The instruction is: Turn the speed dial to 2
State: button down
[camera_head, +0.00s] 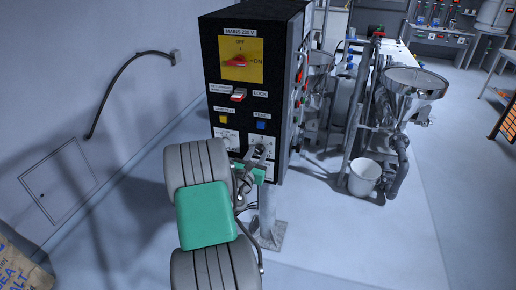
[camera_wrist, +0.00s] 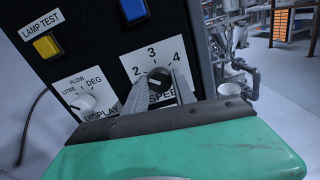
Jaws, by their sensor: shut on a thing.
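The speed dial (camera_wrist: 159,76) is a dark knob on a white plate (camera_wrist: 141,58) marked 2, 3, 4 and SPEED, on the lower right of the black control box. My gripper (camera_wrist: 161,88) is shut on the dial, one grey finger on each side of it. The fingers and the green-grey gripper body hide the lower part of the plate, and I cannot tell where the dial points. In the head view my gripper (camera_head: 261,154) reaches the box's lower right, and its fingers cover most of the dial.
The black control box (camera_head: 215,60) also bears a red mains switch (camera_head: 238,61), a lock switch (camera_head: 239,95), a yellow lamp test button (camera_head: 223,119), a blue reset button (camera_head: 261,126) and a white display dial (camera_wrist: 86,103). A steel hopper (camera_head: 414,84) and white bucket (camera_head: 364,176) stand right.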

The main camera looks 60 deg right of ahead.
jog(key=shift+n+p, duration=0.5)
jog(key=shift+n, duration=0.4)
jog(key=c, duration=1)
grip_release()
jog(key=shift+c, duration=0.2)
jog(key=s+a+b, duration=0.1)
jog(key=a+b, duration=0.1)
jog(key=a, duration=0.5)
jog(key=shift+a, duration=0.35)
